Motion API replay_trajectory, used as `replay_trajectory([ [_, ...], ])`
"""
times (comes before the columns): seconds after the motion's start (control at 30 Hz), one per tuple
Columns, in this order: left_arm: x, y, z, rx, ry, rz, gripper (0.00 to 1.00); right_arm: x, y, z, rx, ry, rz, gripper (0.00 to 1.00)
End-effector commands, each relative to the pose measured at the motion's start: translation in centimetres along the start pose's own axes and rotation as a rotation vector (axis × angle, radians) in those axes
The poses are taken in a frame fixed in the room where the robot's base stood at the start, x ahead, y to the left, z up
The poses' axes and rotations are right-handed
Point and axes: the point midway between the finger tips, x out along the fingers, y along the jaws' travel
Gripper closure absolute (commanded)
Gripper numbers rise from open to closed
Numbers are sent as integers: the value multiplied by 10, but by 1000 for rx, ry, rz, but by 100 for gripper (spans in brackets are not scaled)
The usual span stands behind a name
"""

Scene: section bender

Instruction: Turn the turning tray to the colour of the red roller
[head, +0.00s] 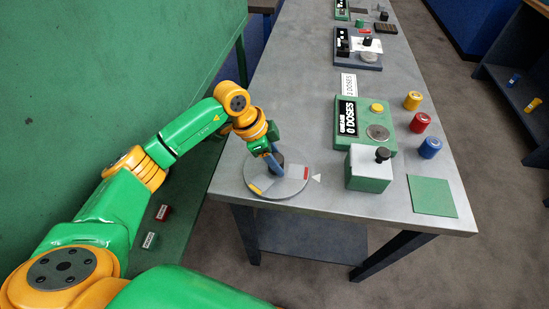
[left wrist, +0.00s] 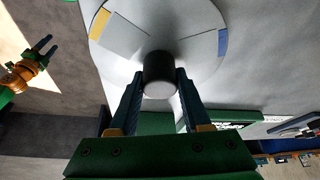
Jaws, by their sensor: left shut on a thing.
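The turning tray (head: 285,187) is a round grey disc near the table's left edge. Its red patch (head: 305,173) lies at the right rim, close to the white pointer (head: 317,178) and slightly to its far side. A yellow patch (head: 256,189) is at the near left rim; a blue patch (left wrist: 223,42) shows in the left wrist view. My left gripper (left wrist: 159,83) is shut on the tray's dark knob (left wrist: 158,68). The red roller (head: 420,123) stands upright on the table, between the yellow roller (head: 412,101) and blue roller (head: 430,148). My right gripper (left wrist: 43,47) shows open and empty.
A green grease unit (head: 378,118) reading 0 doses stands right of the tray, with a green and white box (head: 369,170) before it. A card (head: 349,85) reads 2 doses. A green mat (head: 432,197) lies at the front right. More devices (head: 358,48) stand farther back.

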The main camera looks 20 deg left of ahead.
Motion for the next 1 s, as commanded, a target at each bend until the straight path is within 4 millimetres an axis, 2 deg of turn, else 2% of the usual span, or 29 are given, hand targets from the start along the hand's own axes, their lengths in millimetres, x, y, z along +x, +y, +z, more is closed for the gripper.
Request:
replay_trajectory([
  [0.07,0,-1,0,0,2,-3,100,0,-1,0,0,0,-2,50],
  [0.1,0,-1,0,0,2,-3,44,0,-2,0,1,0,-3,50],
  [0.2,0,-1,0,0,1,-3,22,0,-4,0,2,1,-6,50],
  [0.5,-2,-1,1,0,0,-3,22,1,-6,0,2,1,-9,50],
  [0.57,-10,-2,0,1,2,-4,22,3,-6,0,2,0,-9,50],
  [0.8,-58,-2,1,1,1,-6,22,12,-6,1,2,0,-8,50],
  [1.0,-72,-1,0,0,0,-3,22,12,-4,1,1,-1,-6,50],
])
